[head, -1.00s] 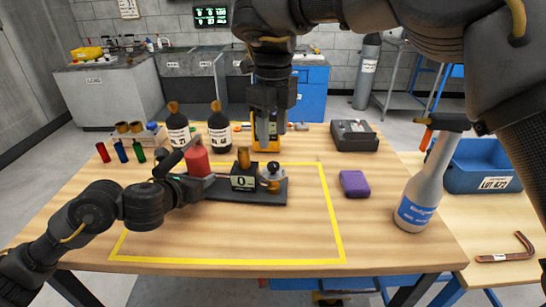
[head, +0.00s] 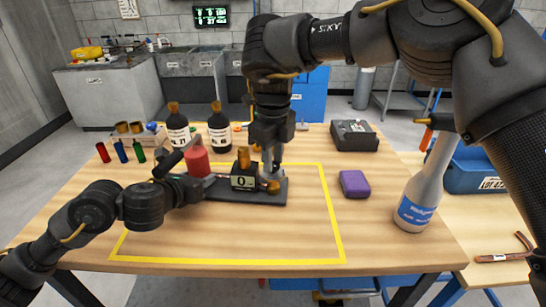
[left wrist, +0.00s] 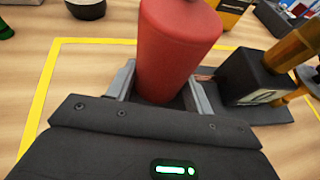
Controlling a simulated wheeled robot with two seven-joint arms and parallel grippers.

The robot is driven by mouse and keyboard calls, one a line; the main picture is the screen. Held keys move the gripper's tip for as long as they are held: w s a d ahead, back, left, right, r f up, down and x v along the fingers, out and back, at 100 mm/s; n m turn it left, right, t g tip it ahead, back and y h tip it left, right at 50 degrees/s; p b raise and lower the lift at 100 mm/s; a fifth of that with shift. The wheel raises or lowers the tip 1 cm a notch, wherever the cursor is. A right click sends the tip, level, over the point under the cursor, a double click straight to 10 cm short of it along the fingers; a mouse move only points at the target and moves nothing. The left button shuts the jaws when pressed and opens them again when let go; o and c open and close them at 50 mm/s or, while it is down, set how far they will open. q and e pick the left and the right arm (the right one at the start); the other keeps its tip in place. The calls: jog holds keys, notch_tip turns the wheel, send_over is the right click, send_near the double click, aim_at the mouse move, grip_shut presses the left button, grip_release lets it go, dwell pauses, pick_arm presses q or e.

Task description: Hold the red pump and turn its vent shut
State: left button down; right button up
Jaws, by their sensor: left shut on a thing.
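The red pump (head: 197,161) stands upright at the left end of a dark base plate (head: 228,191) on the wooden table. My left gripper (head: 190,180) is shut around the pump's lower part; in the left wrist view the pump (left wrist: 172,50) sits between its fingers (left wrist: 160,90). A black gauge block (head: 244,178) reading 0, with a brass top, sits mid-plate. My right gripper (head: 270,160) points down over the right end of the plate, where the vent is. It hides most of the vent; only a brass fitting (head: 273,187) shows beside it. Its finger gap is unclear.
Two dark bottles (head: 220,130) stand behind the plate, with small coloured vials (head: 121,150) to the left. A purple sponge (head: 354,184) and a wash bottle (head: 422,190) are to the right. The table inside the yellow tape in front of the plate is clear.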

pick_arm(q)
jog(key=shift+r, duration=0.1)
pick_arm(e)
jog(key=c, duration=0.4)
jog(key=shift+c, duration=0.2)
jog(key=shift+m, duration=2.9)
jog(key=o, duration=1)
jog(key=shift+c, duration=0.2)
notch_tip(320, 180, up, 12)
